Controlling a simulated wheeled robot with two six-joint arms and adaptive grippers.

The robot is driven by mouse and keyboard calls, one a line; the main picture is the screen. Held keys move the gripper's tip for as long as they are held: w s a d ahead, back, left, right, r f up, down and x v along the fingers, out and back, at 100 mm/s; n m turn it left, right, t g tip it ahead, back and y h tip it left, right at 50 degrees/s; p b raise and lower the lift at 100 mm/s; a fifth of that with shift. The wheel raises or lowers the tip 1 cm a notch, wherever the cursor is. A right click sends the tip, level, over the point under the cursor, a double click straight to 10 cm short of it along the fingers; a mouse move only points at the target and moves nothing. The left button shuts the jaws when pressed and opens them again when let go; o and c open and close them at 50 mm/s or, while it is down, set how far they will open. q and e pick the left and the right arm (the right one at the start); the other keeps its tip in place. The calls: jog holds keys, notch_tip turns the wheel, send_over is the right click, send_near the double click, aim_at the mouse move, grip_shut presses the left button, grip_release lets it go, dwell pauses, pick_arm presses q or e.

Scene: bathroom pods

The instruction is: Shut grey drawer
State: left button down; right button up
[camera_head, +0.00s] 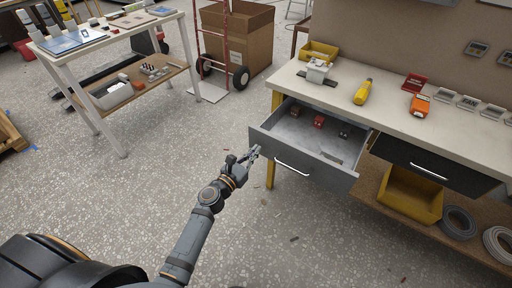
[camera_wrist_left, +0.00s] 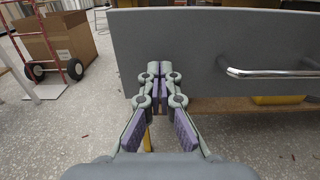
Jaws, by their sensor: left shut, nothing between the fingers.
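The grey drawer (camera_head: 300,164) stands pulled out from under the workbench, with several small items inside. Its grey front (camera_wrist_left: 200,45) fills the upper part of the left wrist view, with a silver bar handle (camera_wrist_left: 268,70) to the right of my fingers. My left gripper (camera_head: 254,154) is shut and empty at the left end of the drawer front. In the left wrist view its fingertips (camera_wrist_left: 160,68) overlap the lower left of the front; I cannot tell whether they touch it. My right gripper is not in view.
A dark drawer (camera_head: 420,160) beside the grey one is shut. A yellow bin (camera_head: 405,195) and cable coils (camera_head: 458,222) lie on the lower shelf. A white table (camera_head: 117,28) stands at left; a red hand truck (camera_head: 225,50) with a cardboard box is behind. The floor between is open.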

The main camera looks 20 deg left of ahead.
pick_arm(q)
jog(key=shift+w+d, duration=0.2)
jog(key=shift+w, duration=0.35)
jog(key=shift+w, duration=0.1)
